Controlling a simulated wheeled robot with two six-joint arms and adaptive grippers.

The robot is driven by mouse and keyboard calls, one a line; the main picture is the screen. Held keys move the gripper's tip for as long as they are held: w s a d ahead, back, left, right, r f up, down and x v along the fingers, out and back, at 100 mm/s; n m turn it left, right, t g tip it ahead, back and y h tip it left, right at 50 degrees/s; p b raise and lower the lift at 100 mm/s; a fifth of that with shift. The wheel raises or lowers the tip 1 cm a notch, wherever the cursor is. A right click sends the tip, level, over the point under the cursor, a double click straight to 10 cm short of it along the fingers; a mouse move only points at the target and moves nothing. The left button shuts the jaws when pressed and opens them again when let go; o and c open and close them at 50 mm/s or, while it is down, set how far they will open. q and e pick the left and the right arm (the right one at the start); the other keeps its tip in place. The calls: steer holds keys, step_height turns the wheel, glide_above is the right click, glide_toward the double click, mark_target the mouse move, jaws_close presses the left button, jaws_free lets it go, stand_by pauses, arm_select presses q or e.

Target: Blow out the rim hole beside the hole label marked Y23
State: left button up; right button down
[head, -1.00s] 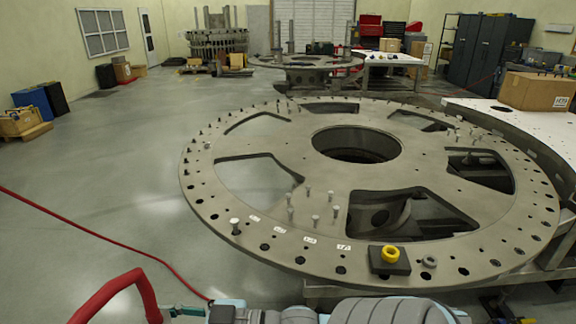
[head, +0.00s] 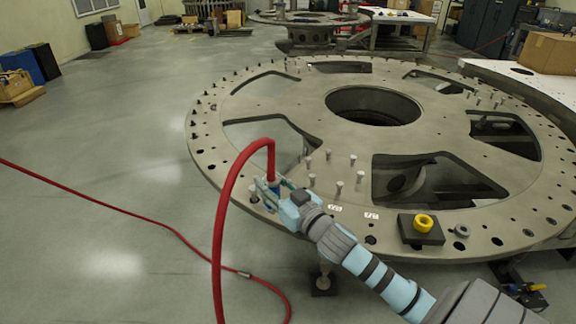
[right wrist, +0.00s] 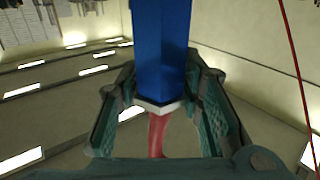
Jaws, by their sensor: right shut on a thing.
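My right gripper (head: 268,188) is shut on a blue air tool (head: 273,196) with a red hose (head: 221,215) looping up and over from it. It is at the near-left rim of the turret plate (head: 225,192). The right wrist view shows the blue body (right wrist: 162,45) between the teal fingers, with a pale collar and the hose beyond. The gripper covers part of the rim, and I cannot tell which hole the tool faces. My left gripper is not in view.
Several upright pins (head: 339,187) stand on the plate near the gripper. A dark block with a yellow ring (head: 424,223) and a grey ring (head: 461,230) sit on the near rim. The red hose also trails across the floor.

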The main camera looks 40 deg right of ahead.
steer(key=w+d+m+h+b, duration=0.1)
steer(key=w+d+m+h, duration=0.2)
steer(key=w+d+h, duration=0.35)
step_height(320, 180, down, 10)
steer(key=s+d+y+b, duration=0.1)
steer(key=d+b, duration=0.1)
steer(key=b, duration=0.8)
steer(key=shift+s+d+g, duration=0.15)
steer(key=shift+s+g, duration=0.05)
steer(key=shift+g, duration=0.2)
steer(key=shift+f+b, duration=0.5)
steer(key=shift+f, duration=0.1)
steer(key=shift+s+f+m, duration=0.15)
steer(key=shift+f+m, duration=0.05)
steer(key=shift+m, duration=0.1)
stand_by(1.3)
steer(key=shift+r, duration=0.1)
